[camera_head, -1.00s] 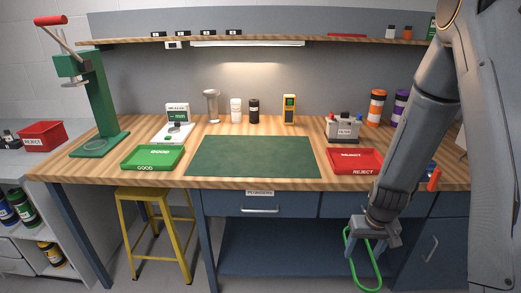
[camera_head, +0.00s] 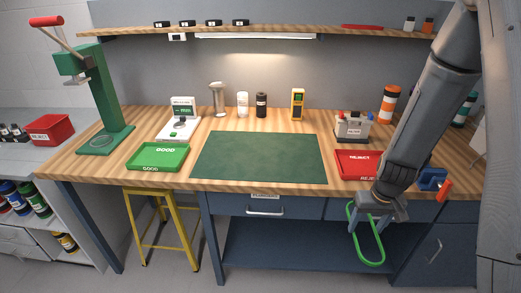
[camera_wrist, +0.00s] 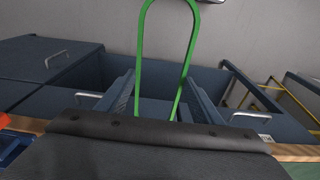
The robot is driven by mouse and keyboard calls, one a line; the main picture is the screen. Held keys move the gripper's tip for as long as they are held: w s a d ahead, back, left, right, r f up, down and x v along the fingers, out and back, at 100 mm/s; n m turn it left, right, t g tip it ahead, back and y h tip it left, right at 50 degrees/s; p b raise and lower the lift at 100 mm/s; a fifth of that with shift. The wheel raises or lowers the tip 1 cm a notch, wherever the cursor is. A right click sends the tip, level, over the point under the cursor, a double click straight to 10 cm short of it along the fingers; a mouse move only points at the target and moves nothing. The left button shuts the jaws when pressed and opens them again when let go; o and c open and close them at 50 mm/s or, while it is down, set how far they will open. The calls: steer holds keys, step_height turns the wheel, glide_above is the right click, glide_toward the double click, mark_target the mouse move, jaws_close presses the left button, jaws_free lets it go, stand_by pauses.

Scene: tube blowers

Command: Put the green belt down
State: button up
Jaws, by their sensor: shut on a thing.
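The green belt (camera_head: 377,250) is a thin closed loop hanging from my gripper (camera_head: 366,226) in front of the bench's right side. My gripper is shut on the belt's upper part, and the loop hangs below the benchtop edge, clear of any surface. In the wrist view the green belt (camera_wrist: 142,50) stretches away from between the two fingers of my gripper (camera_wrist: 165,92). The exact grip point is partly hidden by the wrist housing.
A green mat (camera_head: 262,158) lies bare mid-bench. A green GOOD tray (camera_head: 158,157) is left of it and a red REJECT tray (camera_head: 355,165) right, partly behind my arm. A blue vise-like item (camera_head: 432,180) sits at the right edge. A yellow stool (camera_head: 160,235) stands below.

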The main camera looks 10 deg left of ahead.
steer(key=s+a+r+n, duration=0.2)
steer(key=a+r+n, duration=0.7)
steer(key=a+r, duration=0.3)
steer(key=s+a+r+n+g+y, duration=0.1)
steer(key=s+a+r+n, duration=0.2)
steer(key=a+r+n, duration=0.6)
steer(key=a+r, duration=0.3)
steer(key=a, duration=0.4)
steer(key=shift+a+r, duration=0.25)
steer(key=shift+r, duration=0.05)
